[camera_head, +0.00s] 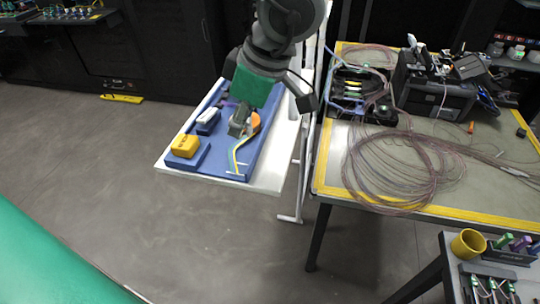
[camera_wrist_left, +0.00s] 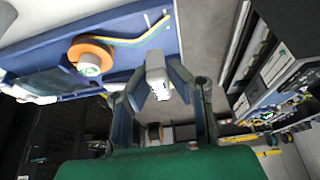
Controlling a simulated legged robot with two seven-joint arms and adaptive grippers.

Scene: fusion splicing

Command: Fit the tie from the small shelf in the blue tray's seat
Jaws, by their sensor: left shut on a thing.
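The blue tray (camera_head: 215,166) lies on a white stand, with a yellow block (camera_head: 186,146), a white piece (camera_head: 208,116) on a blue block, and an orange reel (camera_head: 254,123) with coloured strands. The reel also shows in the left wrist view (camera_wrist_left: 90,58). My left gripper (camera_wrist_left: 160,88) is shut on a pale grey block (camera_wrist_left: 157,70). The block sticks out past the fingertips beside the tray's edge in that view. In the head view, the gripper (camera_head: 239,124) is over the tray near the reel. I cannot tell for sure whether this block is the tie. My right gripper is not in view.
To the right stands a table (camera_head: 440,130) with yellow edging, loose fibre coils (camera_head: 400,172) and a dark machine (camera_head: 435,90). A yellow cup (camera_head: 468,243) and tools are at the lower right. The floor in front of the stand is clear.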

